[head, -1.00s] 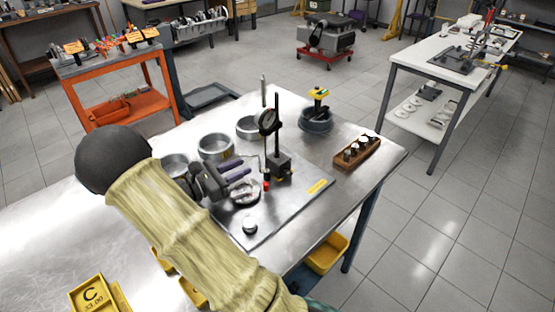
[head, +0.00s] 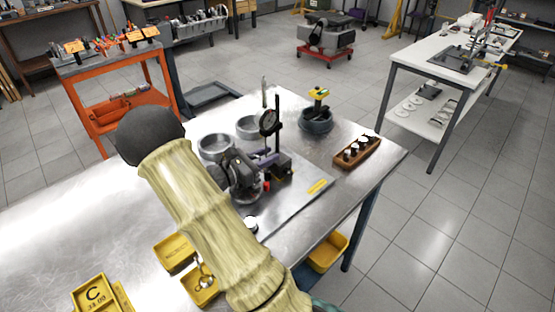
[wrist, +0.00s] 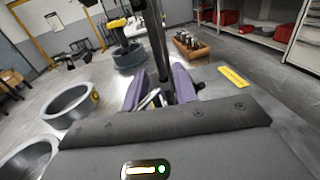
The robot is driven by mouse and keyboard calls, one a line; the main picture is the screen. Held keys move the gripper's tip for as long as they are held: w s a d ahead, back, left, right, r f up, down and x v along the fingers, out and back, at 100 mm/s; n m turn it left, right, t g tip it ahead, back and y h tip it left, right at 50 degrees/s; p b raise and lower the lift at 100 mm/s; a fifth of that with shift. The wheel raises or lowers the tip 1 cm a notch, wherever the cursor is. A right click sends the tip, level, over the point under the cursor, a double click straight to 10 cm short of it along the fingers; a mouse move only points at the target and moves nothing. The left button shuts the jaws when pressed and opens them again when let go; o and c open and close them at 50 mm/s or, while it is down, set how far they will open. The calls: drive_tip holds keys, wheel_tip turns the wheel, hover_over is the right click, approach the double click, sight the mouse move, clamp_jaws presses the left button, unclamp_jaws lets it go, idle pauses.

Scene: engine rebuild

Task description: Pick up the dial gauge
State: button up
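The dial gauge (head: 269,122) is a round dark dial clamped on a black upright post (head: 278,115), with a block base (head: 280,166) on a flat steel plate. My gripper (head: 266,160) is low beside the post, below the dial. In the wrist view my gripper's purple fingers (wrist: 160,84) are apart, with the post (wrist: 158,40) rising beyond or between them; I cannot tell which. A small metallic piece shows between the fingers. The dial's face is mostly out of the wrist view. My wrist hides part of the plate in the head view.
Metal rings (head: 216,147) stand left of the plate. A dark round holder (head: 316,121) stands behind, and a wooden block with small parts (head: 357,152) is to the right. Yellow bins (head: 175,252) lie at the near left.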

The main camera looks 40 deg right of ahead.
sight(277, 150)
drive_tip(key=d, duration=0.3)
drive_tip(key=shift+s+d+r, duration=0.1)
drive_tip(key=shift+s+d, duration=0.15)
drive_tip(key=shift+d, duration=0.05)
clamp_jaws()
drive_tip(key=shift+r, duration=0.15)
